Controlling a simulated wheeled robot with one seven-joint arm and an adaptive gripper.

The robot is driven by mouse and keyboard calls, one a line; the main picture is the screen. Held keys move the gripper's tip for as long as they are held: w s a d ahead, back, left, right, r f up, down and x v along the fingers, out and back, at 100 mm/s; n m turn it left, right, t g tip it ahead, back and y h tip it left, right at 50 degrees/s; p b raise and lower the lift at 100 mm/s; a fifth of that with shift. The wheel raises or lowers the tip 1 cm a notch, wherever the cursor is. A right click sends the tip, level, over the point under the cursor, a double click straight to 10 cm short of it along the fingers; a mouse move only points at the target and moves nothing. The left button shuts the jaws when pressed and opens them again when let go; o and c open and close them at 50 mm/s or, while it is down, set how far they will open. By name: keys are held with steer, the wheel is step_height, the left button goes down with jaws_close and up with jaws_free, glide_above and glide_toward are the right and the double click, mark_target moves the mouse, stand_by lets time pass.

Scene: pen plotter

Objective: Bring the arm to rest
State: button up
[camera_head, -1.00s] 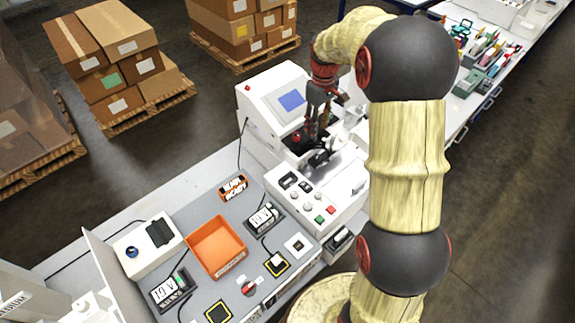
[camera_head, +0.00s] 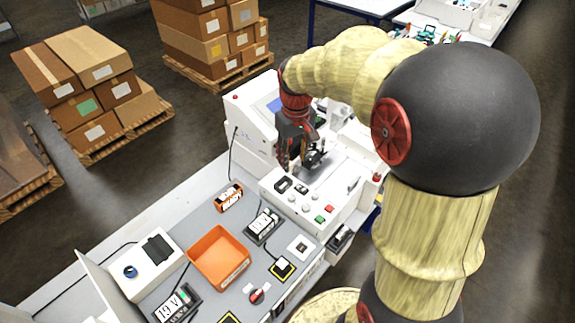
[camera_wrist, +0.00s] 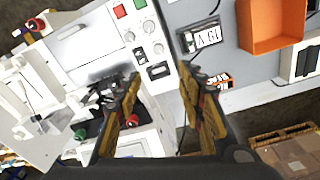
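My gripper (camera_head: 293,166) hangs from my bent arm, above the near part of the white plotter machine (camera_head: 248,122). In the wrist view my gripper (camera_wrist: 158,95) shows two fingers with yellow-orange sides, spread apart with nothing between them. The machine's control panel, with knobs and red and green buttons (camera_wrist: 140,4), lies beyond the fingertips. A dark mechanism (camera_wrist: 105,85) of the machine sits by the left finger in that view; I cannot tell the gap to it. My arm covers part of the machine in the head view.
An orange tray (camera_head: 217,256), a labelled black device (camera_head: 262,226) and an orange-black box (camera_head: 228,197) are on the grey bench. A white box (camera_head: 146,262) stands at the left. Cardboard boxes (camera_head: 90,85) on pallets stand behind on the floor.

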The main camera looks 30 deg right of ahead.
steer(key=shift+s+a+r, duration=0.1)
steer(key=shift+s+a, duration=0.45)
steer(key=shift+m, duration=0.3)
steer(key=s+a+t+b, duration=0.1)
steer(key=s+a+b, duration=0.2)
steer(key=s, duration=0.3)
steer(key=s+a+f+t+b, duration=0.1)
steer(key=s+a+t+b, duration=0.1)
steer(key=s, duration=0.4)
steer(key=s+a+t+b, duration=0.2)
steer(key=s+a+b, duration=0.2)
steer(key=s+b, duration=0.2)
steer(key=shift+s+a+f, duration=0.35)
steer(key=shift+s+f, duration=0.05)
steer(key=shift+s, duration=0.2)
